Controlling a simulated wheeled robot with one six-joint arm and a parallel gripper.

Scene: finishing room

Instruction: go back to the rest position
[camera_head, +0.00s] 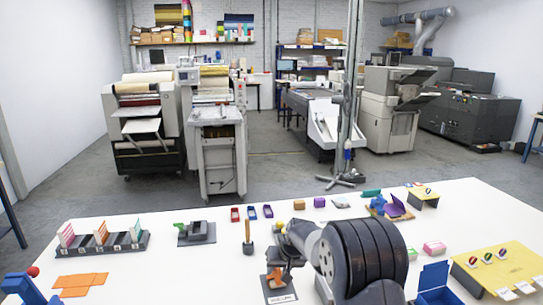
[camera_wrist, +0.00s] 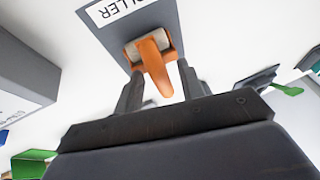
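My gripper (camera_wrist: 158,70) points down at a dark plate (camera_wrist: 185,15) with a white label ending in "OLLER". An orange part (camera_wrist: 156,68) with a pale piece at its base stands on the plate, between my two fingers. White gaps show beside the orange part, so the fingers look open around it and not pressed on it.
The white table (camera_head: 190,270) holds a slotted rack (camera_head: 102,243), orange sheets (camera_head: 80,282), a wooden-handled tool (camera_head: 248,236), small coloured blocks, a blue box (camera_head: 435,280) and a yellow board (camera_head: 500,267). A grey post (camera_head: 350,90) stands behind the table. Printing machines stand farther back.

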